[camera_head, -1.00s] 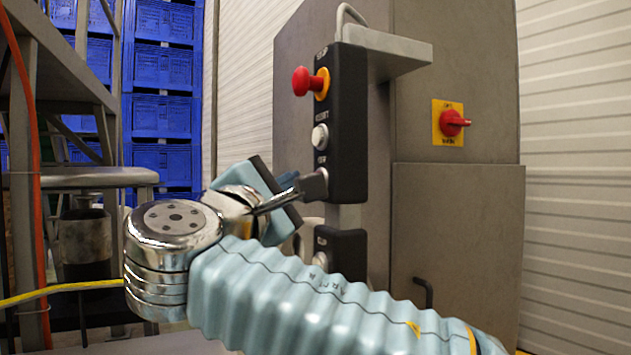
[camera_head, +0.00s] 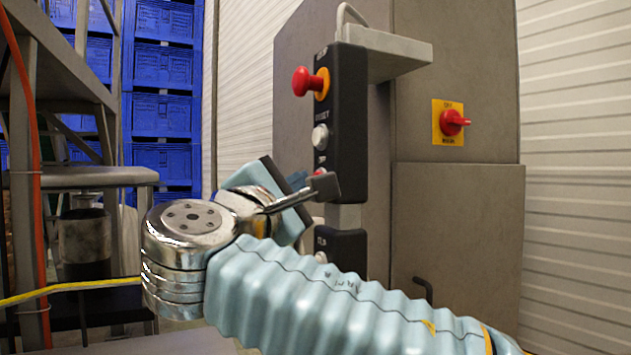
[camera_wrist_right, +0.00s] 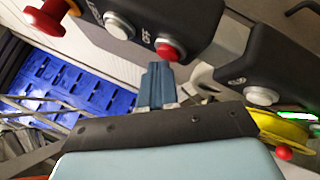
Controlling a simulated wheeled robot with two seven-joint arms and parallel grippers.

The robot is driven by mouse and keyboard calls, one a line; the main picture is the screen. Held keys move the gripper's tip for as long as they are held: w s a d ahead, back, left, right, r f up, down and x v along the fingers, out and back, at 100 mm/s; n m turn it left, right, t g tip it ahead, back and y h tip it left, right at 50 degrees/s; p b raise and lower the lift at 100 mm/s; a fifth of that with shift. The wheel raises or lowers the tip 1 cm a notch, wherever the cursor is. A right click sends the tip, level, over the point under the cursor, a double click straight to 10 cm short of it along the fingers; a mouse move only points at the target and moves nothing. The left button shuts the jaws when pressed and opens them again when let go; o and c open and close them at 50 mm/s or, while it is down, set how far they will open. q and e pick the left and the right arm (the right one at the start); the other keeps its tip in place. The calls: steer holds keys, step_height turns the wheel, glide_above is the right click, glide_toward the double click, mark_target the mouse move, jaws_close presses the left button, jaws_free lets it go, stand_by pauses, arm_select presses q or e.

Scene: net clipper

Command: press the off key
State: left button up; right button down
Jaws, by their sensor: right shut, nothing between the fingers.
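The off key is a red round button (camera_wrist_right: 170,50) beside the word OFF on a black control box, seen in the right wrist view. In the head view only a sliver of the red key (camera_head: 320,171) shows on the box (camera_head: 347,120); my right wrist hardware covers the rest. My right gripper (camera_wrist_right: 157,66) is shut and empty, its blue fingertips close to the lower edge of the key. I cannot tell whether they touch it. In the head view the fingertips (camera_head: 298,181) are partly hidden. My left gripper is not in view.
Above the off key are a white button (camera_head: 320,137) and a red mushroom button (camera_head: 304,81). A second black box (camera_head: 347,255) with a white button (camera_wrist_right: 261,96) sits below. A red rotary switch (camera_head: 453,122) is on the grey cabinet (camera_head: 455,220). Blue crates (camera_head: 162,115) stand behind.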

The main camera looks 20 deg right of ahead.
steer(key=shift+d, duration=0.25)
steer(key=shift+a, duration=0.15)
stand_by(0.4)
steer(key=shift+a+p, duration=0.45)
steer(key=shift+a, duration=0.25)
steer(key=shift+a, duration=0.1)
steer(key=a+p, duration=0.1)
steer(key=a, duration=0.3)
steer(key=shift+s+a, duration=0.1)
steer(key=shift+a, duration=0.3)
stand_by(0.4)
